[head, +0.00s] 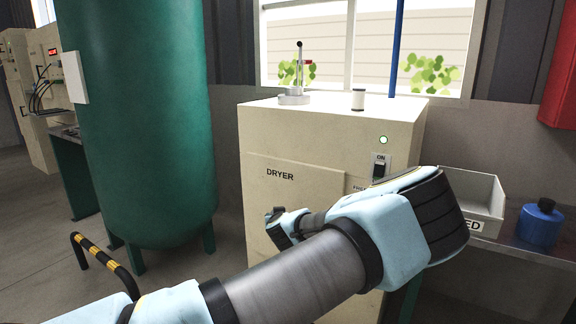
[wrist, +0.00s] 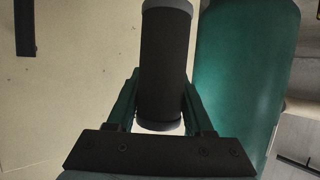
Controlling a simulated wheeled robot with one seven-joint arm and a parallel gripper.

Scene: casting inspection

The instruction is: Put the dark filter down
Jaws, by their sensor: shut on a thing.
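The dark filter (wrist: 165,65) is a black cylinder with pale grey end caps. In the wrist view it sits between the two fingers of my gripper (wrist: 160,100), which is shut on it. In the head view my gripper (head: 280,226) is in front of the dryer's front face, low and left of its middle. The filter cannot be made out clearly there, as my wrist and arm cover much of that area.
The cream dryer (head: 300,145) has a white filter (head: 358,99) and a small metal fitting with a red-handled part (head: 295,92) on top, with free room between. A green tank (head: 140,120) stands left. A white bin (head: 472,190) and blue bottle (head: 540,222) stand right.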

